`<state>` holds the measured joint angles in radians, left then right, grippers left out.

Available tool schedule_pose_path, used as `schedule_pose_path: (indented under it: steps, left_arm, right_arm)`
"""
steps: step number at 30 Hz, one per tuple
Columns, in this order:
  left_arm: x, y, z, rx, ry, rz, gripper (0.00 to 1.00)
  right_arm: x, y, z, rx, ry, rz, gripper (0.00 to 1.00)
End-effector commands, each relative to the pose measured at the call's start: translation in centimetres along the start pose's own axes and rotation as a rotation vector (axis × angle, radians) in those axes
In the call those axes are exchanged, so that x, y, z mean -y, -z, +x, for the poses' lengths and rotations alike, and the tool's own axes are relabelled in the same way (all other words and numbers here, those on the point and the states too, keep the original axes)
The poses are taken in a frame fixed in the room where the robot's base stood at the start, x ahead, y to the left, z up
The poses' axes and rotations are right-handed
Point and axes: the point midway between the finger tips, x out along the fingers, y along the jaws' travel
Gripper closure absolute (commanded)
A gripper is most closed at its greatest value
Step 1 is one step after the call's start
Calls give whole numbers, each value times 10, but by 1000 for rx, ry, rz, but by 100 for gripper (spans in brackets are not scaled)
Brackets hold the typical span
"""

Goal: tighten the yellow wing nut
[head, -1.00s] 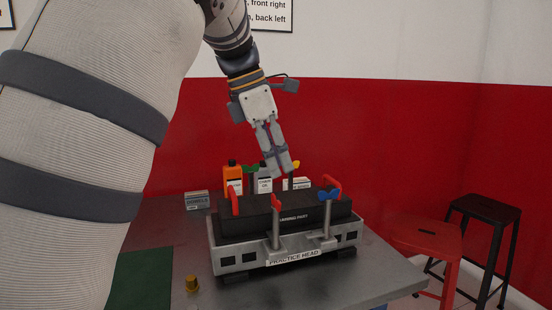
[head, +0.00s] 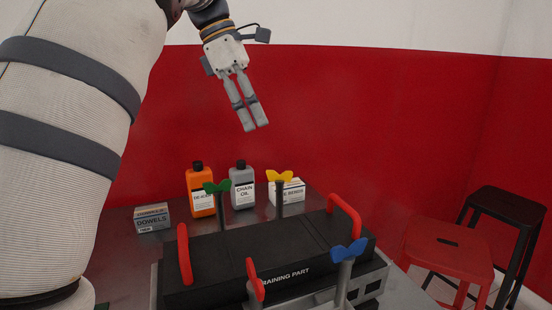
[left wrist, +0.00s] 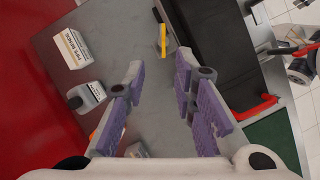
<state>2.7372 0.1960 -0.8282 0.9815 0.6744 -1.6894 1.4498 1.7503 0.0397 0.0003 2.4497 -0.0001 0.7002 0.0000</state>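The yellow wing nut (head: 280,176) sits on top of an upright post at the back edge of the black training part (head: 290,250). Its two wings spread left and right in the head view. My left gripper (head: 255,127) is above it and a little to its left, apart from it. In the left wrist view the yellow wing nut (left wrist: 163,41) shows beyond the fingertips (left wrist: 160,70). The purple-padded fingers are apart with nothing between them. My right gripper is not clearly seen in either view.
A green wing nut (head: 217,187), a blue one (head: 348,251) and a red one (head: 254,280) stand around the part. Red handles (head: 343,216) rise at its ends. Behind are an orange bottle (head: 201,192), a chain oil bottle (head: 242,187) and a white box (head: 290,192). A dowels box (head: 152,218) is left.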

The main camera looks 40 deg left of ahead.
Motion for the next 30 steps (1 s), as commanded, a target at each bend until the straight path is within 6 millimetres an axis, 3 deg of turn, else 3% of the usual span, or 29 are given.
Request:
schedule_pose_path:
  steps: [9, 15, 25, 26, 29, 30]
  left_arm:
    - [2, 0, 72, -2, 2, -2, 75]
    - [1, 0, 107, -1, 0, -1, 75]
    - [0, 0, 116, -1, -2, -1, 75]
    - [0, 0, 116, -1, -2, -1, 77]
    - [0, 0, 116, -1, -1, -1, 100]
    - [0, 0, 116, -1, -1, -1, 100]
  right_arm:
    - [0, 5, -6, -22, 0, 1, 35]
    - [0, 6, -8, -29, 1, 0, 35]
    - [0, 7, -8, -30, 1, 0, 35]
    - [0, 7, -8, -30, 1, 0, 35]
    - [0, 7, -8, -30, 1, 0, 35]
    - [0, 7, -8, -30, 1, 0, 35]
